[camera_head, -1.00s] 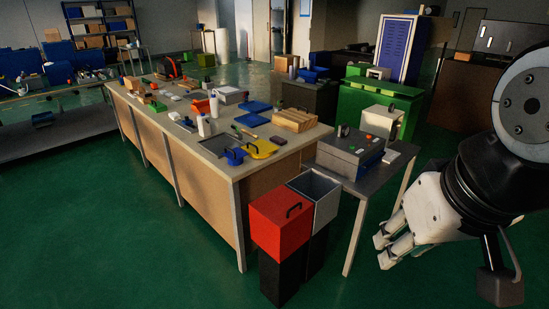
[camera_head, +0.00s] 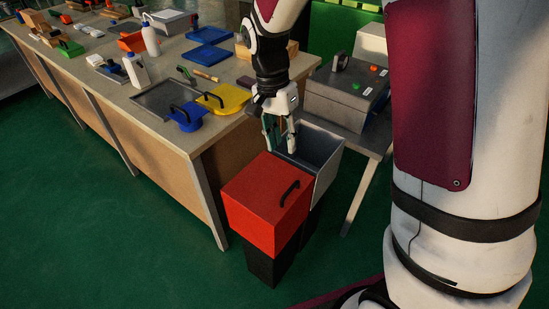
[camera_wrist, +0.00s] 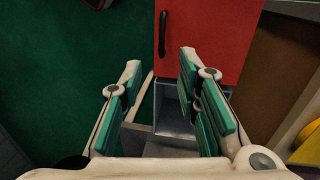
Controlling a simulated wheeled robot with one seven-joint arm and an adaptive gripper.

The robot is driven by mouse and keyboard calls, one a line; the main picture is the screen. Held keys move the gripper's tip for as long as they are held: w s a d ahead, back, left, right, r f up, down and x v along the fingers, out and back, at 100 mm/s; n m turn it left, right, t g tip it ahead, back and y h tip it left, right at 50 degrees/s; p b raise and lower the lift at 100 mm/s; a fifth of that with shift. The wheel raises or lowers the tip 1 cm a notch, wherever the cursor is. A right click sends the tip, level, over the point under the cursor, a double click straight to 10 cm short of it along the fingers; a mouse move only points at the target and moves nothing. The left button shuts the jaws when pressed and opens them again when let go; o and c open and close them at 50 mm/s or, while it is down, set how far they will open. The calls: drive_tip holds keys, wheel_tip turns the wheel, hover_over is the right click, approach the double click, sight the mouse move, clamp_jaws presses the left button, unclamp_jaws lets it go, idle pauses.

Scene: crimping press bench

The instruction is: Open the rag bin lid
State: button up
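The red bin (camera_head: 265,197) has a closed red lid with a black bar handle (camera_head: 290,193) on top. It stands on a black base at the bench's near corner. In the wrist view the red lid (camera_wrist: 218,45) is at the top centre, with its dark handle (camera_wrist: 163,34) near its left edge. My gripper (camera_head: 280,148) points down over the grey open-topped bin beside the red one, behind the red lid. In the wrist view my gripper (camera_wrist: 160,75) has its green-padded fingers wide apart, with nothing between them. It is apart from the handle.
The open grey bin (camera_head: 325,170) stands directly behind the red one. A grey control box (camera_head: 345,98) sits on a side table to the right. Green floor is free in front.

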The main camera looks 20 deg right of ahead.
sight(289, 189)
drive_tip(key=f, duration=0.5)
drive_tip(key=s+d+f+b, duration=0.1)
drive_tip(key=f, duration=0.4)
drive_tip(key=f+b, duration=0.1)
drive_tip(key=f, duration=0.4)
drive_tip(key=shift+s+d, duration=0.25)
drive_tip(key=shift+s, duration=0.05)
drive_tip(key=shift+c, duration=0.2)
clamp_jaws()
